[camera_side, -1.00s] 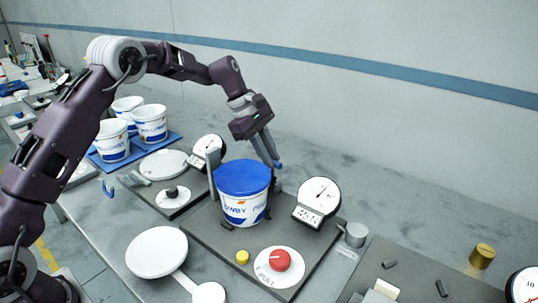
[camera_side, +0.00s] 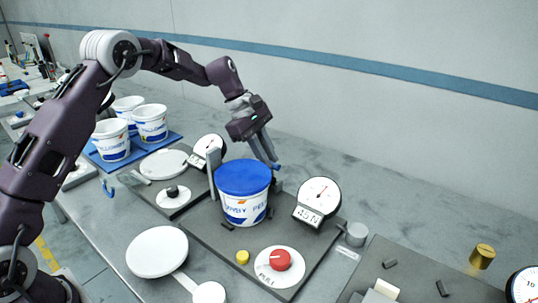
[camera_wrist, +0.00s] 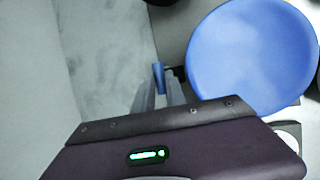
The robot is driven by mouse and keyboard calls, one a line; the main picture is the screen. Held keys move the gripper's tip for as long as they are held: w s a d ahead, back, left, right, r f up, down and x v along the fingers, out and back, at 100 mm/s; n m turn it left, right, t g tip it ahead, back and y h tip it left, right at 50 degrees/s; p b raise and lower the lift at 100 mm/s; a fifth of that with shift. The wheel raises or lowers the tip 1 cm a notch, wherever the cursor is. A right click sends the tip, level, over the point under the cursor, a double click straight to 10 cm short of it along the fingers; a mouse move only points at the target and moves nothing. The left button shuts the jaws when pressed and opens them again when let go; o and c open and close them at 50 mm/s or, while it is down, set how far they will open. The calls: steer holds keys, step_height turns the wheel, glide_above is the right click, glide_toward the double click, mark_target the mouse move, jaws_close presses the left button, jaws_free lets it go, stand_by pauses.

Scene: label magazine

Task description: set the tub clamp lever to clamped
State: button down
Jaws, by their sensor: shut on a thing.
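The white tub with a blue lid (camera_side: 243,178) stands upright on the dark fixture plate, against a grey upright post (camera_side: 213,172). My gripper (camera_side: 270,158) reaches down behind the tub's right side, shut on the blue grip of the clamp lever (camera_side: 276,166). In the wrist view the blue lever grip (camera_wrist: 158,77) shows at the fingertips (camera_wrist: 161,88), left of the blue lid (camera_wrist: 250,55). The rest of the lever is mostly hidden behind the tub and fingers, so its set position is not clear.
A dial gauge with a digital readout (camera_side: 318,195) stands right of the tub. A red knob (camera_side: 280,260) and yellow button (camera_side: 242,257) are in front. White tubs on a blue mat (camera_side: 172,137) stand at the back left. The bench behind the gauge is clear.

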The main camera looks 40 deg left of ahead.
steer(key=shift+f, duration=0.1)
steer(key=c, duration=1.4)
jaws_free()
steer(key=shift+o, duration=0.2)
